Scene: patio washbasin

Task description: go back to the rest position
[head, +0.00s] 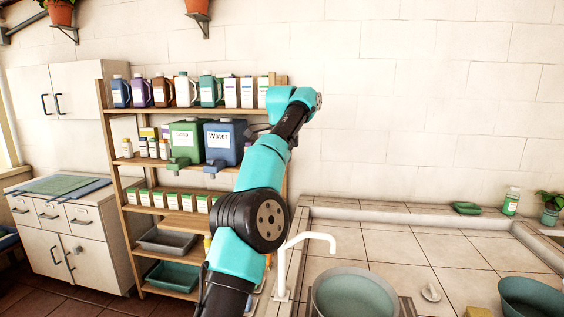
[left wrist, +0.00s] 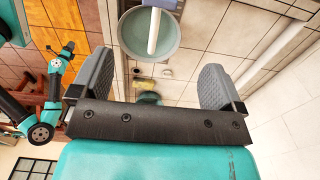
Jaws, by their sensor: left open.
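My left arm rises through the middle of the head view in front of the shelf, its wrist high against the white wall; its fingers are mostly hidden there. In the left wrist view my left gripper (left wrist: 158,66) is open, its two grey fingers wide apart with nothing between them held. The round basin (head: 354,292) with greenish water is at the bottom of the head view, and it shows far beyond the fingers in the left wrist view (left wrist: 128,42). Part of my other arm shows at the left of the left wrist view; its gripper is too small to read.
A wooden shelf (head: 118,184) with bottles, a green jug (head: 186,134) and a blue water jug (head: 224,141) stands behind my left arm. A white faucet (head: 312,237) rises beside the basin. A teal bowl (head: 532,298) is at the lower right. The tiled counter (head: 385,243) is largely clear.

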